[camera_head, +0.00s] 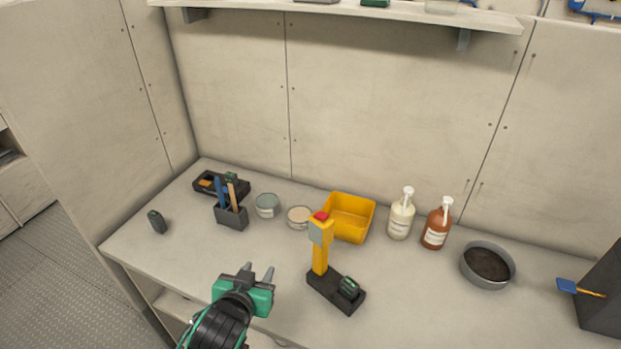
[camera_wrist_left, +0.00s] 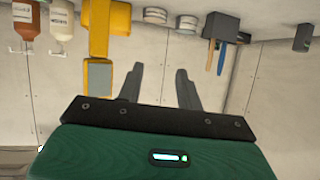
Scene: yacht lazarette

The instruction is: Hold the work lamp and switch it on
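The work lamp (camera_head: 320,250) stands upright on the bench, with a yellow post, a grey panel near its top, a red cap and a dark base. A dark green-and-black block sits on the base. The lamp also shows upside down in the left wrist view (camera_wrist_left: 98,40). My left gripper (camera_head: 257,272) is open and empty, to the left of the lamp and apart from it. In the left wrist view its two fingers (camera_wrist_left: 156,86) stand apart with nothing between them. My right gripper is in neither view. I cannot tell whether the lamp is lit.
A yellow bin (camera_head: 362,222) stands behind the lamp. Two pump bottles (camera_head: 401,217) and a grey bowl (camera_head: 488,264) are to the right. A tool holder (camera_head: 232,218), two round tins (camera_head: 267,206) and a black tray (camera_head: 208,189) are at left. The front left bench is mostly clear.

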